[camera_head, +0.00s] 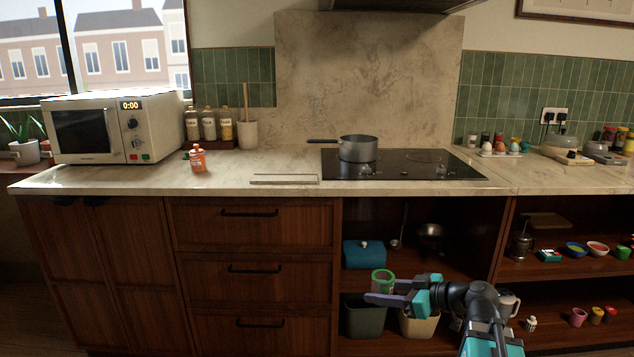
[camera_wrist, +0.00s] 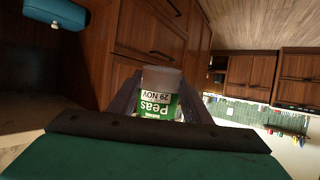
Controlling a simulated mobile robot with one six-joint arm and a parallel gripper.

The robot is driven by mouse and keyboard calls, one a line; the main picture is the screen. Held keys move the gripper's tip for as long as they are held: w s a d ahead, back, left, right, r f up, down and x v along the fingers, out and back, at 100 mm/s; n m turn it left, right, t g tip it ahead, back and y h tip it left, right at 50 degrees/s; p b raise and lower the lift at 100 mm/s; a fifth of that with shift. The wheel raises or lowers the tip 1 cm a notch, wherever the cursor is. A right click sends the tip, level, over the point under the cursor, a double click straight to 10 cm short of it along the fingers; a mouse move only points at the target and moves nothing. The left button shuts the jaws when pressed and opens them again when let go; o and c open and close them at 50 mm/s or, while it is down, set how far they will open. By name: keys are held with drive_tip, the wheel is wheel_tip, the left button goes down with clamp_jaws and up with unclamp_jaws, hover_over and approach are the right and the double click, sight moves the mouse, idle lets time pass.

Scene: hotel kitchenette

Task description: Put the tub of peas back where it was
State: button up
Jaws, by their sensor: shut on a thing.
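The tub of peas (camera_head: 381,281) is a small clear tub with a green rim, held in front of the open shelves below the hob. In the wrist view the tub (camera_wrist: 158,100) shows a green and white label reading "Peas" and "29 NOV", upside down in that picture. My gripper (camera_head: 384,293) is shut on the tub, its fingers on either side of it. The tub is held in the air, with the shelf unit behind it.
A blue box (camera_head: 363,254) stands on the upper shelf behind the tub. A grey bin (camera_head: 364,318) and a cream bin (camera_head: 418,325) stand below. A ladle and a metal bowl (camera_head: 431,231) are farther right. A pot (camera_head: 358,148) stands on the hob; an orange bottle (camera_head: 198,159) stands on the counter.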

sight(386, 280)
drive_tip(key=shift+s+r+n+g+y, duration=0.15)
drive_tip(key=shift+s+r+n+g, duration=0.1)
drive_tip(key=shift+s, duration=0.25)
drive_tip(key=shift+s+r+n+g+y, duration=0.15)
drive_tip(key=shift+s+r, duration=0.1)
drive_tip(key=shift+s, duration=0.25)
drive_tip(key=shift+w+r+p, duration=0.15)
drive_tip(key=shift+r+p, duration=0.3)
drive_tip(key=shift+p, duration=0.5)
wheel_tip(386, 280, up, 6)
drive_tip(key=p, duration=0.9)
drive_tip(key=shift+f+p, duration=0.25)
drive_tip(key=shift+p, duration=0.05)
wheel_tip(386, 280, up, 4)
drive_tip(key=p, duration=0.7)
drive_tip(key=shift+f, duration=0.15)
